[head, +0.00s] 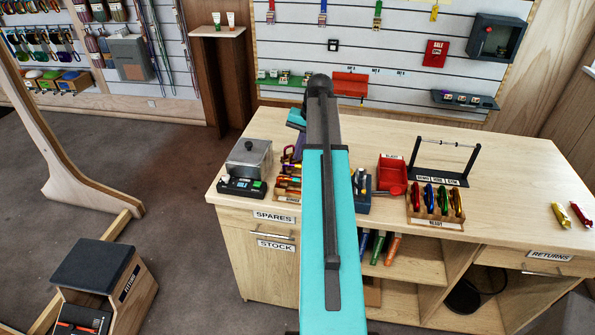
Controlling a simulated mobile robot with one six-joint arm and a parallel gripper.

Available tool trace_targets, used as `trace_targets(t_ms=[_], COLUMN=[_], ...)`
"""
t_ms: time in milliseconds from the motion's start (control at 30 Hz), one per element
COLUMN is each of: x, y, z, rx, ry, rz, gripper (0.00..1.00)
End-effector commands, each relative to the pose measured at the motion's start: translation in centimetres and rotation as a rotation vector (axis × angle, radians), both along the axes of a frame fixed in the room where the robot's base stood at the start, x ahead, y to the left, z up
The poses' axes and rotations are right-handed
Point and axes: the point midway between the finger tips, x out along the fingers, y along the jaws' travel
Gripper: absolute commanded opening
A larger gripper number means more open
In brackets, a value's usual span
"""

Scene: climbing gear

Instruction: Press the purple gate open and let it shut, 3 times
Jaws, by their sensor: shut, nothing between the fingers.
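My arm rises through the middle of the head view and bends at its dark top, its far part folding down behind the nearer link. My gripper is hidden behind my own arm, so its fingers do not show. Just left of the arm, on the counter, a small purplish-red clip (287,154) stands above a rack of coloured carabiners (288,181), partly covered by the arm. It is too small to tell whether this is the piece with the purple gate, or how its gate stands.
The counter (513,180) holds a metal box (249,158), a wooden rack of coloured carabiners (435,209), a red bin (393,174) and a black stand with a bar (441,165). Two yellow and red pieces lie at the right end. Dark floor lies left.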

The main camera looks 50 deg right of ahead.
Motion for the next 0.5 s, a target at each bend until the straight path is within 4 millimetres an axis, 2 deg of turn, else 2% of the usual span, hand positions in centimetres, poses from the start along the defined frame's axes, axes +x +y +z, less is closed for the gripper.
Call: trace_targets(t_ms=[500], x=[0.0], y=[0.0], z=[3.5], rx=[0.001], ry=[0.001], rz=[-0.001], gripper=[0.0])
